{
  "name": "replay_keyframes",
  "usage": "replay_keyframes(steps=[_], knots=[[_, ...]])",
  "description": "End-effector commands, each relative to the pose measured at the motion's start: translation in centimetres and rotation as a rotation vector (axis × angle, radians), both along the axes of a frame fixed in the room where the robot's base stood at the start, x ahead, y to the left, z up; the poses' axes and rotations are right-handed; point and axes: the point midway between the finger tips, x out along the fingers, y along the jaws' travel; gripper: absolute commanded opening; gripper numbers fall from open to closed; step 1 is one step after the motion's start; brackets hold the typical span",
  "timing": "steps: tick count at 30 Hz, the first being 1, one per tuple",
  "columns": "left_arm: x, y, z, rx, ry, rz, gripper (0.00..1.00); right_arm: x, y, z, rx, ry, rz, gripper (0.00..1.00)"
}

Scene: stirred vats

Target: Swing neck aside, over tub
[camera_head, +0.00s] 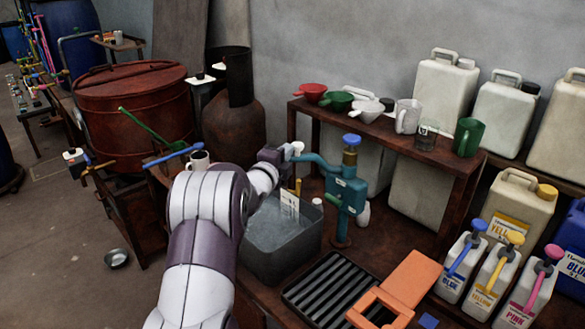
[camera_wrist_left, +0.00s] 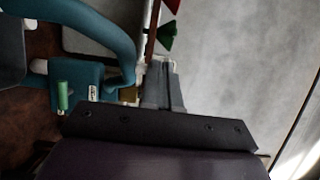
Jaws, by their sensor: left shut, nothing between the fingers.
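The teal pump (camera_head: 345,190) stands upright with a blue cap behind the grey tub's right side. Its curved teal neck (camera_head: 318,162) reaches left, at the tub's back; its outlet is hard to make out. The neck also shows large at upper left in the left wrist view (camera_wrist_left: 118,32). The open grey tub (camera_head: 262,268) holds pale liquid. My left gripper (camera_head: 284,153) is shut and empty, beside the neck's left end. In the wrist view its fingers (camera_wrist_left: 163,88) are together, close right of the neck; contact cannot be told. My right gripper is out of view.
A black slotted tray (camera_head: 330,290) and an orange stand (camera_head: 398,288) are in front of the pump. A shelf (camera_head: 385,137) with funnels and jugs stands behind. Labelled bottles (camera_head: 494,275) are at right. A mug (camera_head: 198,160) and rusty vat (camera_head: 135,110) are at left.

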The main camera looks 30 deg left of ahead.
Motion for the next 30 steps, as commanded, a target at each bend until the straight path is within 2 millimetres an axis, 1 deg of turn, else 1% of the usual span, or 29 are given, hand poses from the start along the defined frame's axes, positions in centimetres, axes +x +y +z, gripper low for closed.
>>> replay_keyframes(steps=[1, 3, 11, 26, 30], knots=[[0.3, 0.4, -0.2, 0.001, -0.001, 0.001, 0.0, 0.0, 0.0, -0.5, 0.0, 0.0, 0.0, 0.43], [0.7, 0.8, -0.2, 0.001, -0.001, 0.001, 0.0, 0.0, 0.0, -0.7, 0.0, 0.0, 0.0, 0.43], [1.6, 1.6, 0.0, 0.001, -0.001, 0.0, 0.0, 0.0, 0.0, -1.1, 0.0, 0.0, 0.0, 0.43], [1.8, 1.7, 0.2, 0.001, -0.003, -0.001, 0.0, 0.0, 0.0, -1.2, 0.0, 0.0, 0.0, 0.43], [1.9, 1.6, 0.1, 0.001, -0.003, -0.002, 0.0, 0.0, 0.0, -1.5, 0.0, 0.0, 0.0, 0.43]])
